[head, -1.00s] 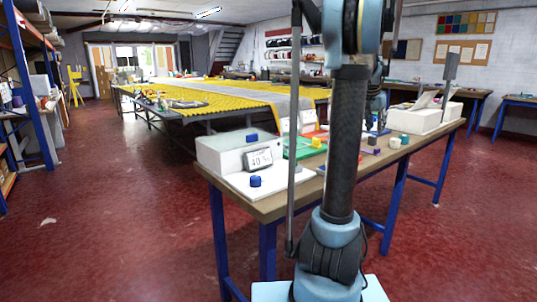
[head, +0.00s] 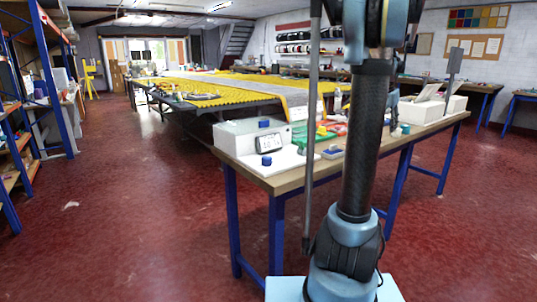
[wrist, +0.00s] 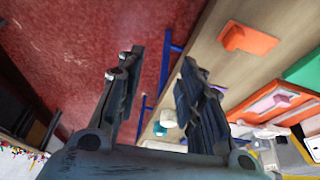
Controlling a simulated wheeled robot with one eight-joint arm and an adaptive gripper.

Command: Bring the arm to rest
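My gripper (wrist: 152,95) is open in the wrist view. Its two dark fingers stand apart with nothing between them. They point over the red floor (wrist: 90,40) and the edge of the wooden workbench (wrist: 205,55). In the head view my arm's column stands in front of the bench (head: 290,180) and hides part of its top. The gripper's fingers cannot be made out there.
On the bench are a white scale (head: 245,138), a blue block (head: 266,161), a yellow block (head: 321,130) and white bins (head: 432,110). An orange tray (wrist: 255,40) shows in the wrist view. Shelving (head: 50,90) stands left; open floor (head: 130,200) lies between.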

